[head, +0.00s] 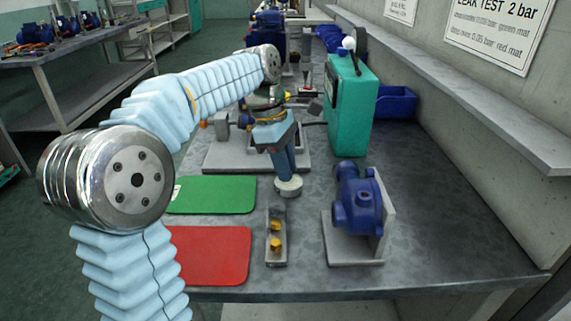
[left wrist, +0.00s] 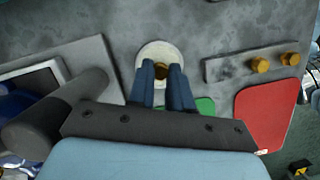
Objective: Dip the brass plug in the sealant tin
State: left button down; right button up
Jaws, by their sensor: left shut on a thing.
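My left gripper (head: 286,170) points down at the sealant tin (head: 289,188), a small pale round tin on the bench. In the left wrist view the gripper (left wrist: 163,84) is shut on a brass plug (left wrist: 162,70), seen between the fingertips. The plug overlaps the pale tin (left wrist: 148,50) there. In the head view the fingertips and tin hide the plug; I cannot tell how deep it sits or whether it touches the sealant. My right gripper is not in view.
A grey rack (head: 277,259) with two brass plugs stands in front of the tin. A blue pump (head: 360,200) on a bracket is to its right. A green mat (head: 213,194) and red mat (head: 210,254) lie left. A teal case (head: 350,110) stands behind.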

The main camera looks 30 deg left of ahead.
pick_arm(q)
jog(key=shift+f, duration=0.35)
jog(key=shift+f, duration=0.1)
dwell(1.6)
notch_tip(320, 180, up, 5)
jog(key=p, duration=0.5)
jog(key=shift+r+p, duration=0.4)
jog(key=shift+r, duration=0.65)
